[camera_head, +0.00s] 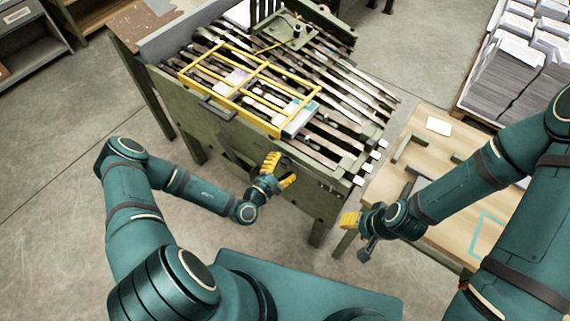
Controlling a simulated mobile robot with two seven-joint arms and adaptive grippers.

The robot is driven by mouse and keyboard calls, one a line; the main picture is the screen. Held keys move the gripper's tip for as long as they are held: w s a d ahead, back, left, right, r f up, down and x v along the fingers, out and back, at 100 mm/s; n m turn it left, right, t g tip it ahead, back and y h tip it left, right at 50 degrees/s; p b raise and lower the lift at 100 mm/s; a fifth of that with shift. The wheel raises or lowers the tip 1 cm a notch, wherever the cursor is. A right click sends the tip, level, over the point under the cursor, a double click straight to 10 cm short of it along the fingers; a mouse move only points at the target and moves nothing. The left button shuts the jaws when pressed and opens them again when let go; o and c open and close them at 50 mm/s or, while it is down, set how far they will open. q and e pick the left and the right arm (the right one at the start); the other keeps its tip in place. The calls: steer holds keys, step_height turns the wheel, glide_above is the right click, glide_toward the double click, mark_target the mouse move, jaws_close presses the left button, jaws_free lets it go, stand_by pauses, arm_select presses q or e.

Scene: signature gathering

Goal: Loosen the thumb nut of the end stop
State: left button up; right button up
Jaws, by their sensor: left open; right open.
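The green gathering machine (222,132) stands ahead of me with a bed of metal bars. A green plate assembly (292,30) with a small knob on top sits at its far end; it may be the end stop, but I cannot tell. No thumb nut can be made out at this size. My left gripper (280,172) is open, with yellow fingertips, in front of the machine's green front panel near a dark round part. I cannot tell whether they touch. My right gripper (350,220) is open and empty between the machine and the wooden table.
A yellow frame guard (232,105) with a dark handle covers part of the bars. The wooden table (462,212) at right carries a pale card (438,126) and green bars. Paper stacks (505,80) stand behind it. A grey shelf (35,38) is at far left. The left floor is clear.

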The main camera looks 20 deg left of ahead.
arm_select(q)
steer(key=shift+w+d, duration=0.15)
steer(key=shift+w, duration=0.3)
jaws_close()
